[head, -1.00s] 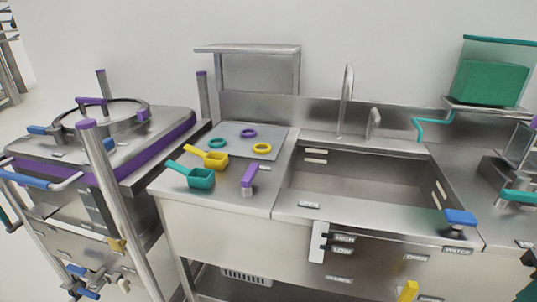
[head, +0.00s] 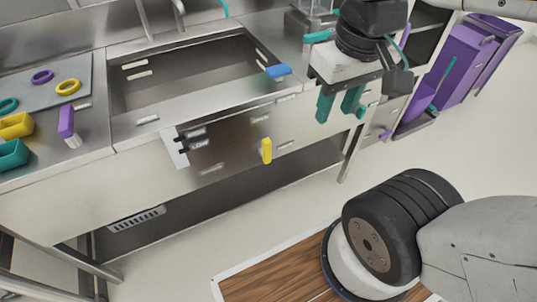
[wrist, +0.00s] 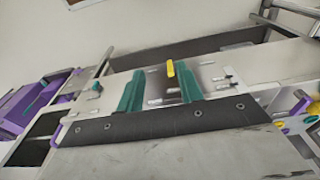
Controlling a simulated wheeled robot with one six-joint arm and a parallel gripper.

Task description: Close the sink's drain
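The sink (head: 125,95) is a steel basin set in the counter. On its front panel a yellow lever (head: 266,150) hangs roughly upright; the earlier head view shows a "DRAIN" label by it. The lever also shows in the wrist view (wrist: 170,68), between my fingertips in the picture but beyond them. My gripper (head: 339,103) has two teal fingers pointing down, spread with nothing between them. It is right of the lever in the head view and apart from it. The drain opening inside the basin is not visible.
Black switches (head: 190,140) are on the panel's left. Yellow and teal scoops and a purple-handled tool (head: 66,123) lie at the left. Purple bins (head: 462,65) stand at right. Floor before the panel is clear.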

